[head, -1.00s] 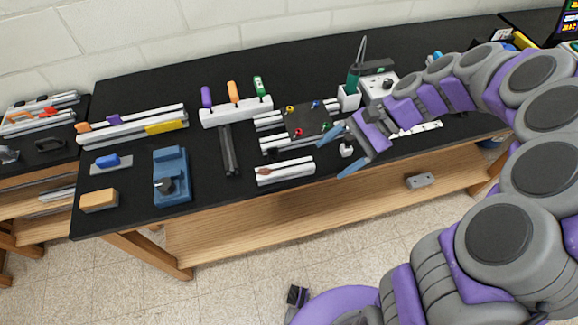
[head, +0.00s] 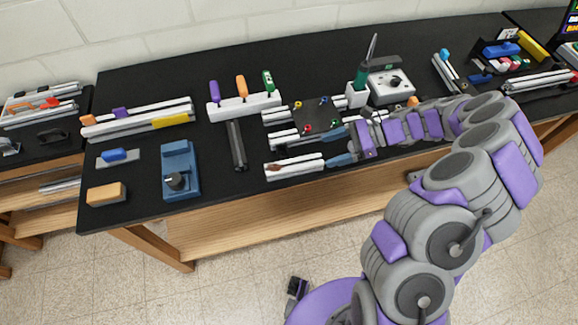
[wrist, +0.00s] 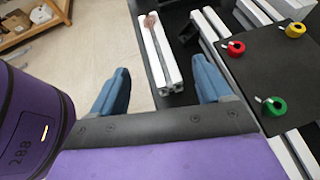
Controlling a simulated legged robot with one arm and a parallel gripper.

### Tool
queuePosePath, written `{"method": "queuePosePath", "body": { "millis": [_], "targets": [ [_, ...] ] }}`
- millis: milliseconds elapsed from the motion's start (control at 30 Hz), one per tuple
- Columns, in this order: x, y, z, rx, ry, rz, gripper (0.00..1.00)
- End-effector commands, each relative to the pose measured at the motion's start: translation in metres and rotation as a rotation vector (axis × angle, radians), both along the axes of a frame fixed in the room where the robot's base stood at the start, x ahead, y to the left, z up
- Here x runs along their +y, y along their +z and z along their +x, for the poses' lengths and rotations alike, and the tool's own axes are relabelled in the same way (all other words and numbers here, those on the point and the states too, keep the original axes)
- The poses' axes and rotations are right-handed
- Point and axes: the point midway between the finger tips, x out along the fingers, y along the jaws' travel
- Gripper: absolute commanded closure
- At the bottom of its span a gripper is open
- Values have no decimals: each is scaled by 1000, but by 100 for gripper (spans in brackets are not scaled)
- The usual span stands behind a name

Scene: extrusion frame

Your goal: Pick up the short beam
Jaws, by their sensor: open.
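The short beam is a white slotted bar (head: 291,170) with a reddish-brown mark near its left end. It lies flat near the front edge of the black bench in the head view. In the wrist view the beam (wrist: 158,50) runs away from me, its near end between my fingertips. My gripper (head: 326,149) is open at the beam's right end. Its blue fingers (wrist: 160,84) point along the beam, one on each side in the picture, with gaps to it. I cannot tell the height of the fingers above the bench.
A frame of white bars with a dark plate (head: 312,116) and coloured knobs lies just behind the beam. A dark bar (head: 237,145) lies to its left, then a blue vise-like fixture (head: 180,170). The bench's front edge (head: 230,203) is close, with a wooden shelf (head: 270,225) below.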

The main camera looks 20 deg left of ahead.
Motion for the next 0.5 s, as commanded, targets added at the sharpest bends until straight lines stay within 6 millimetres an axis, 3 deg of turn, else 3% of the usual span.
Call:
{"method": "queuePosePath", "body": {
  "millis": [300,500],
  "targets": [
    [38,-25,-16,-3,-3,7,22],
    [56,-30,-21,-1,-1,-1,22]
  ]
}}
